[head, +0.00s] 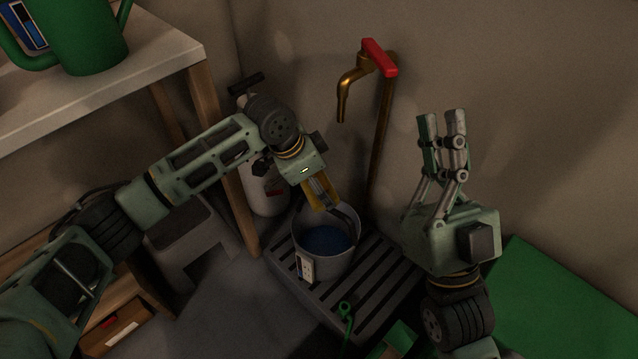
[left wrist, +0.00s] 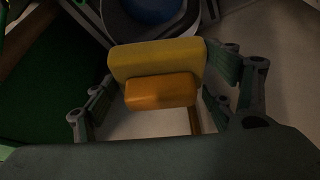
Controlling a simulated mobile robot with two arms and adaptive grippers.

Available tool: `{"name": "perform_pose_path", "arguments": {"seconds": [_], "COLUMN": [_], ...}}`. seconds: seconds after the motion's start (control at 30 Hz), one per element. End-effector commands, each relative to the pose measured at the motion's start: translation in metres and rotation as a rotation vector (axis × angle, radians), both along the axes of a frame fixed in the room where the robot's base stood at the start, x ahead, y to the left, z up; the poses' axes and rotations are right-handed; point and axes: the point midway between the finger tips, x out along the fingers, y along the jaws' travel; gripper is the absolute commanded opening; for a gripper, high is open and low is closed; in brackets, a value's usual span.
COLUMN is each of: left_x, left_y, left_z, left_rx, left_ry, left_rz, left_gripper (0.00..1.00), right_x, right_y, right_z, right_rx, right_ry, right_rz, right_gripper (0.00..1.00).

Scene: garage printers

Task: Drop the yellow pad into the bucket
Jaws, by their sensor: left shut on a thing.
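The yellow pad (head: 319,193) is in my left gripper (head: 332,203), over the back part of the bucket's mouth in the head view. In the left wrist view the pad (left wrist: 155,56) shows a yellow block with an orange block against it, between the two fingers (left wrist: 160,90). The grey bucket (head: 326,264) stands upright with blue inside. Its rim also shows at the top of the left wrist view (left wrist: 196,27), beyond the pad. My right gripper (head: 441,116) points up, apart from the bucket, with nothing visible in it. Its fingers stand close together.
The bucket stands on a dark slatted grate (head: 374,288). A brass tap (head: 345,92) with a red handle is on the wall above. A white bottle (head: 262,190) stands behind left. A bench (head: 170,60) holds a green watering can (head: 84,38). A green surface (head: 555,305) lies right.

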Motion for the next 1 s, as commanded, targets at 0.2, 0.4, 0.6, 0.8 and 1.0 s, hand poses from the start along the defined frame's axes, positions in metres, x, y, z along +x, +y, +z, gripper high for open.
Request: {"name": "perform_pose_path", "arguments": {"seconds": [0.2,0.4,0.6,0.8,1.0], "left_x": [0.0,0.0,0.0,0.0,-0.003], "left_y": [0.0,0.0,0.0,0.001,0.01], "left_z": [0.0,0.0,0.0,0.002,0.026], "left_rx": [-0.001,-0.001,0.0,0.0,0.0], "left_ry": [-0.001,-0.001,0.0,-0.001,-0.005], "left_rz": [0.0,0.0,0.0,0.0,0.001], "left_gripper": [0.81,0.98,0.99,0.99,0.99], "right_x": [0.0,0.0,0.0,0.0,0.0], "right_y": [0.0,0.0,0.0,0.0,0.0], "right_z": [0.0,0.0,0.0,0.0,0.0], "right_rx": [0.0,0.0,-0.001,0.0,-0.001], "right_ry": [0.0,0.001,0.002,0.003,0.002], "right_rz": [0.0,0.0,0.0,0.001,0.0], "right_gripper": [0.0,0.0,0.0,0.0,0.0]}}
